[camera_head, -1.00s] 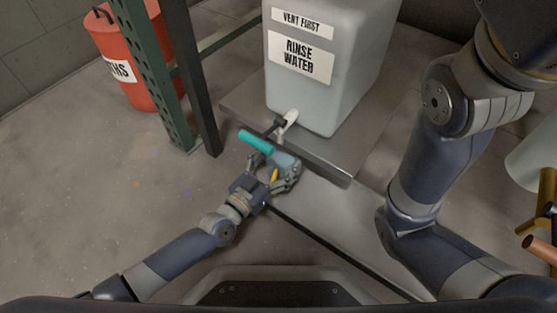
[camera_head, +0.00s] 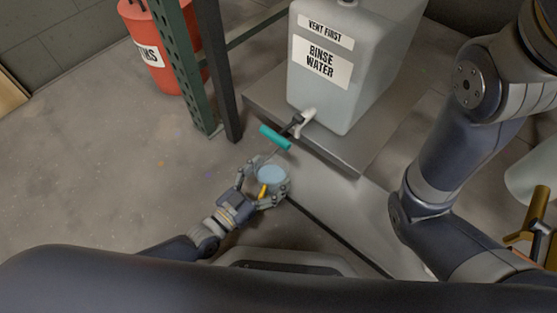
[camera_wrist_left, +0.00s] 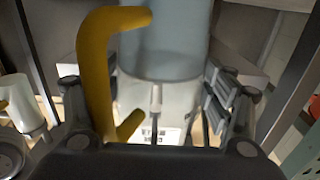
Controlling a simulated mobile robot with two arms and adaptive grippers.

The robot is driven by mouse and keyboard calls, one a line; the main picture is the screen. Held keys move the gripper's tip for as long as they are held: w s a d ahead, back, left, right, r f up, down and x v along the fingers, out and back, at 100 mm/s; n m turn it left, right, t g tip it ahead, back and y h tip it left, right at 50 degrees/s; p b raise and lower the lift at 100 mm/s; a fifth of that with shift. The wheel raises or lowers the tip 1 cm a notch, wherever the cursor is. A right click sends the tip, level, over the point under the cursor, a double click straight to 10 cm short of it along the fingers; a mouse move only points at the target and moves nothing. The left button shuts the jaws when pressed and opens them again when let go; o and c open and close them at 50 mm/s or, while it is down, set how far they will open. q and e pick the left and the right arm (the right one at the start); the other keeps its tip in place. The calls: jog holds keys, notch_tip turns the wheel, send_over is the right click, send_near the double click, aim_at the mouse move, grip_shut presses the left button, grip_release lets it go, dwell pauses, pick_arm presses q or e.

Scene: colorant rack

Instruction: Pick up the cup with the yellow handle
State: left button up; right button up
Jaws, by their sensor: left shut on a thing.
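The cup (camera_head: 271,176) is pale blue-grey with a yellow handle (camera_head: 263,191). In the head view it is just below the teal-handled tap, apart from it. My left gripper (camera_head: 265,184) is shut on the cup, with fingers on both sides. In the left wrist view the cup (camera_wrist_left: 168,45) fills the upper middle and its yellow handle (camera_wrist_left: 95,65) stands in front, to the left. My left gripper's fingers (camera_wrist_left: 150,95) show on either side. The cup seems roughly upright. My right arm is at the right of the head view; its gripper is not seen.
A rinse water tank (camera_head: 345,80) with a teal tap lever (camera_head: 275,137) stands on a grey metal stand (camera_head: 262,100). Green rack posts (camera_head: 180,60) and a red bin (camera_head: 160,45) are at upper left. Brass-coloured pieces (camera_head: 537,215) are at the right edge. Floor at left is clear.

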aim_at(260, 185)
pick_arm(q)
jog(key=shift+p+v, duration=1.55)
jog(key=shift+v, duration=2.05)
jog(key=shift+s+a, duration=0.1)
